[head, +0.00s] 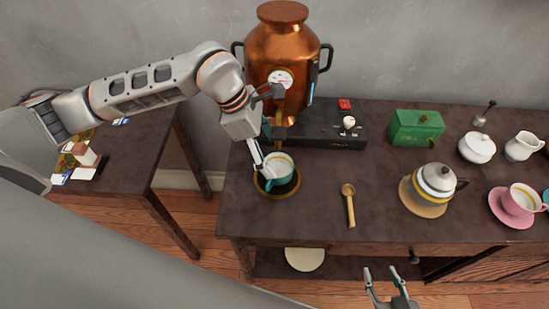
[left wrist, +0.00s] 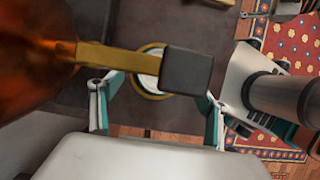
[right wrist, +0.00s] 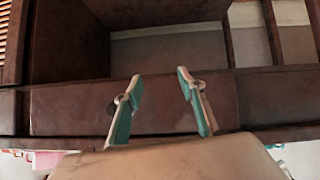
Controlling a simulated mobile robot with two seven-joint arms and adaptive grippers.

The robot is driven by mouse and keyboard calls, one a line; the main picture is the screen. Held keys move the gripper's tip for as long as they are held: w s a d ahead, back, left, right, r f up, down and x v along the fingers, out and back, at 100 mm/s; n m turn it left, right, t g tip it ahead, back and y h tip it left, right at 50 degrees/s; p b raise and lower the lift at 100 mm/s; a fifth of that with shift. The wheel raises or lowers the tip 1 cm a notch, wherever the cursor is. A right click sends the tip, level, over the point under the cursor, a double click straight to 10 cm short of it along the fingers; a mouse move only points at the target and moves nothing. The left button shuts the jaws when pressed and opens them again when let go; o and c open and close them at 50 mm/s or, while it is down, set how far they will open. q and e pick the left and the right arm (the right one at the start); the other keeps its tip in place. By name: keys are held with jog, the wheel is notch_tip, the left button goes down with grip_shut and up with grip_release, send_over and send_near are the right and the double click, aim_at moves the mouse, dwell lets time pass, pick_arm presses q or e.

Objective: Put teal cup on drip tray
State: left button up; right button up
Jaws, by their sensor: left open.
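The teal cup (head: 283,181), white inside, stands upright on the round, gold-rimmed dark drip tray (head: 261,189) below the urn's tap. My left gripper (head: 264,155) is beside and above the cup in the head view, with its fingers apart. The left wrist view shows the open fingers (left wrist: 156,108) with nothing between them; the tray's gold rim (left wrist: 150,94) and pale cup interior (left wrist: 149,68) are partly hidden by the tap. My right gripper (head: 383,281) is open and empty in front of the table; it also shows in the right wrist view (right wrist: 158,82).
The copper urn (head: 283,62) and its tap (left wrist: 110,58) are close to my left gripper. The table (head: 310,215) is clear around the spoon.

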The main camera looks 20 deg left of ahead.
pick_arm(q)
jog(key=v, duration=0.8)
jog(key=shift+s, duration=0.1)
